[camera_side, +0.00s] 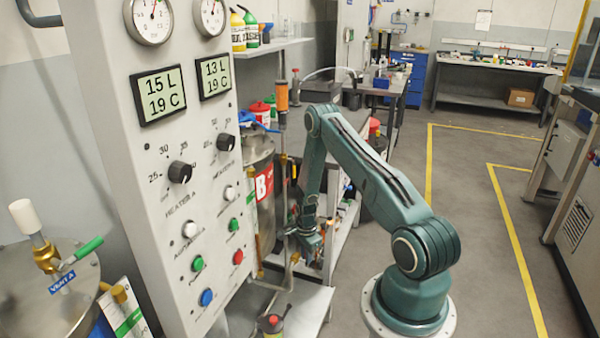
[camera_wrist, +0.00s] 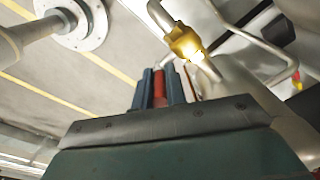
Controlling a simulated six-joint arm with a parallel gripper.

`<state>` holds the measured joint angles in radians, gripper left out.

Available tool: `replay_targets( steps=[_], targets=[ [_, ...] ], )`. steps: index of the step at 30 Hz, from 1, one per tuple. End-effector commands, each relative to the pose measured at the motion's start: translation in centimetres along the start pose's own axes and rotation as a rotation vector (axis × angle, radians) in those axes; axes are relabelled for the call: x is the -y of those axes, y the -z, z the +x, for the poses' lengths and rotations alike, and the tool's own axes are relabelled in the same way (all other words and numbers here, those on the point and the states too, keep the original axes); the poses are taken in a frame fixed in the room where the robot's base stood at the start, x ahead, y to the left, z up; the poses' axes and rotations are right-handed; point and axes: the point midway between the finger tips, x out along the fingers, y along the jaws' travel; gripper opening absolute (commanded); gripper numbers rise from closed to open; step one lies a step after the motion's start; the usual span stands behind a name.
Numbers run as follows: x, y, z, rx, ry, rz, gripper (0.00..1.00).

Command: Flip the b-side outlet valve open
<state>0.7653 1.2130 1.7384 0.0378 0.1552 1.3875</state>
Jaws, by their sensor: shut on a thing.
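The b-side tank (camera_side: 258,160), a metal vessel with a red "B" label, stands behind the panel's right edge in the side view. My gripper (camera_side: 306,238) is low beside it, near thin pipework. In the wrist view my gripper (camera_wrist: 160,88) has its two blue fingers shut on a red handle (camera_wrist: 159,84). Just beyond the fingertips is a brass valve body (camera_wrist: 184,43) on a bent metal pipe. The join between handle and valve is not clear.
The grey control panel (camera_side: 150,105) with displays, knobs and buttons stands close left of the tank. A low white shelf (camera_side: 305,305) is below my gripper. A workbench (camera_side: 385,85) stands behind. The floor at right (camera_side: 465,220) is clear.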

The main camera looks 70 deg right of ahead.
Motion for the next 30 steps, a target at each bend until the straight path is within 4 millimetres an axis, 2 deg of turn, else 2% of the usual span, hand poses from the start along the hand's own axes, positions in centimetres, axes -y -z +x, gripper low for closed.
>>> replay_targets(
  steps=[30],
  targets=[
    [-1.4,-2.1,0.9,-0.542,0.364,-0.005,0.0]
  ],
)
